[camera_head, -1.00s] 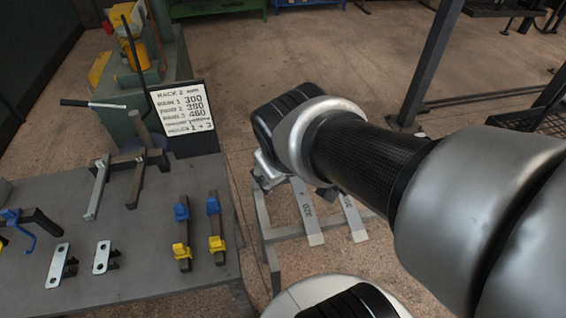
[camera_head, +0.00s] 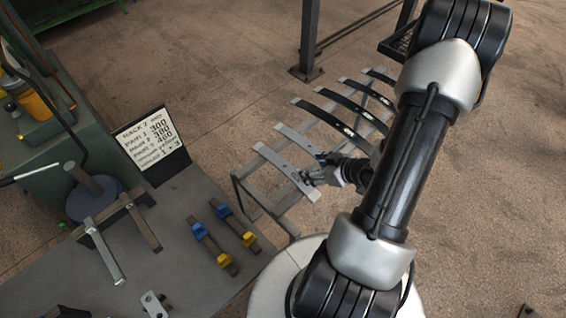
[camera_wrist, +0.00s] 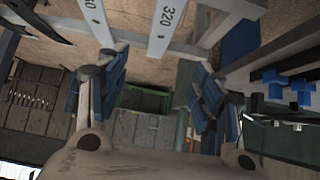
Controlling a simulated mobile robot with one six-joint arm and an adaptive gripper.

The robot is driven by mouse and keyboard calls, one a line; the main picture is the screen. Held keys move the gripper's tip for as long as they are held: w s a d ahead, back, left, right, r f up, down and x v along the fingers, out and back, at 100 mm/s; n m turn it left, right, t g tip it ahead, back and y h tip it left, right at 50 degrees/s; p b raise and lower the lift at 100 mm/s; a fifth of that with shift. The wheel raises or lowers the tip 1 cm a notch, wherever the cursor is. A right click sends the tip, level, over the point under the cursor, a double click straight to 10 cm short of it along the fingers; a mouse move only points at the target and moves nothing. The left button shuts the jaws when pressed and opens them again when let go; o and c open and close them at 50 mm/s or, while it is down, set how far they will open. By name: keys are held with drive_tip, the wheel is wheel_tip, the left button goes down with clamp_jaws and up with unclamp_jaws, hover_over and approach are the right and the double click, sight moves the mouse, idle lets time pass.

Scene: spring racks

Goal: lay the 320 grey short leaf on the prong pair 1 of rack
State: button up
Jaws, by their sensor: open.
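The 320 grey short leaf (camera_head: 285,170) is the leftmost strip on a low metal stand in the head view. In the wrist view the grey leaf (camera_wrist: 163,28) shows the number 320. My gripper (camera_head: 316,176) is by the near end of this leaf. In the wrist view its two blue-padded fingers (camera_wrist: 157,92) are apart with nothing between them; the leaf lies beyond their tips. Whether they touch it I cannot tell. On the bench, bars with blue and yellow clips (camera_head: 223,236) and grey bars (camera_head: 140,220) show; which is prong pair 1 I cannot tell.
The stand (camera_head: 242,195) also bears another grey leaf (camera_head: 297,137) and several black leaves (camera_head: 340,128). A sign (camera_head: 148,140) reading rack 2 with pair numbers stands on the bench (camera_head: 185,290). A dark post (camera_head: 308,40) rises behind. Floor between is open.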

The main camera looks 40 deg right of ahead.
drive_tip(key=b, duration=0.3)
approach(286, 168)
drive_tip(key=x, duration=0.4)
drive_tip(key=shift+w+r, duration=0.25)
drive_tip(key=shift+r, duration=0.05)
drive_tip(key=b+x, duration=0.2)
drive_tip(key=x, duration=0.3)
drive_tip(key=shift+s+f, duration=0.1)
drive_tip(key=shift+f, duration=0.2)
drive_tip(key=shift+r, duration=0.1)
drive_tip(key=shift+c, duration=0.5)
clamp_jaws()
